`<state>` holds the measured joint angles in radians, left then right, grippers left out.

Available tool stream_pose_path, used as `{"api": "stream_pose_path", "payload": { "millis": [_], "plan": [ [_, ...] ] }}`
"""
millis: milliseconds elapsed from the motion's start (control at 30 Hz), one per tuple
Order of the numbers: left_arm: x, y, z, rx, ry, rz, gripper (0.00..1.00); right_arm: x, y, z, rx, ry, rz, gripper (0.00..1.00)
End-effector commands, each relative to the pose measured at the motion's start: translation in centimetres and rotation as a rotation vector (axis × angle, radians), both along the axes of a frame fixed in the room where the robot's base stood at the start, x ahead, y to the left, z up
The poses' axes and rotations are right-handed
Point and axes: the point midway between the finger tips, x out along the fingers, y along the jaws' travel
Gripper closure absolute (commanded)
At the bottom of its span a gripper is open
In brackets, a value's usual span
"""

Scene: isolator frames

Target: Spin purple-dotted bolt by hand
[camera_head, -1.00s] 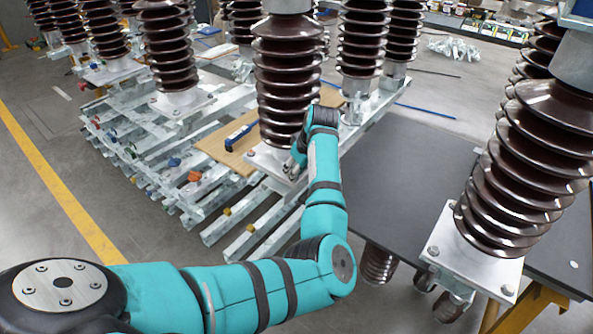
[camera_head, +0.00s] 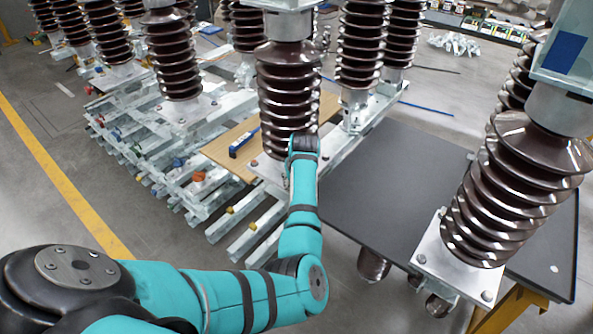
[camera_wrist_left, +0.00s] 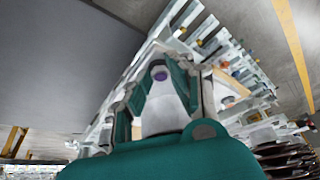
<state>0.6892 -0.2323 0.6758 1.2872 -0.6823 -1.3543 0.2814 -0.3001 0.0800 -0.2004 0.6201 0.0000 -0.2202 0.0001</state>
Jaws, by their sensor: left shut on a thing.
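A purple-dotted bolt (camera_wrist_left: 160,75) shows in the left wrist view, its purple mark between my fingers. My left gripper (camera_wrist_left: 160,84) is shut on it, with teal and dark finger links on both sides. In the head view my teal left arm reaches to the base plate (camera_head: 262,163) of the middle brown insulator (camera_head: 289,95). There my wrist hides the bolt and most of the gripper. My right gripper is in neither view.
A dark table (camera_head: 395,190) lies right of the arm. A large insulator (camera_head: 500,195) stands on a metal plate at its right edge. Metal beams (camera_head: 240,215) and a wooden board (camera_head: 228,142) with a blue tool (camera_head: 243,141) lie left of the arm.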

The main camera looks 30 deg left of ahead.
Motion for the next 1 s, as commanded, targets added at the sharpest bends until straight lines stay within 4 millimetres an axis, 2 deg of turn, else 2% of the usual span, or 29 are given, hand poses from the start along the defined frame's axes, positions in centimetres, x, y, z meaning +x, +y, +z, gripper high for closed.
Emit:
{"api": "stream_pose_path", "payload": {
  "millis": [33,400,700,1000],
  "plan": [
    [-0.2,0.2,0.9,0.004,0.003,-0.045,1.0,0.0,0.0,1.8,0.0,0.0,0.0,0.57],
    [-0.3,0.6,0.7,0.004,0.001,-0.393,1.0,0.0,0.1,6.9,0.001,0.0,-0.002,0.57],
    [-0.3,0.8,0.4,0.004,0.0,-0.624,1.0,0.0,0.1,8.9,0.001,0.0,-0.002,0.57],
    [-0.3,0.9,0.2,0.004,-0.002,-0.755,1.0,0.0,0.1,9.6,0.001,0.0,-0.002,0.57]
  ]
}}
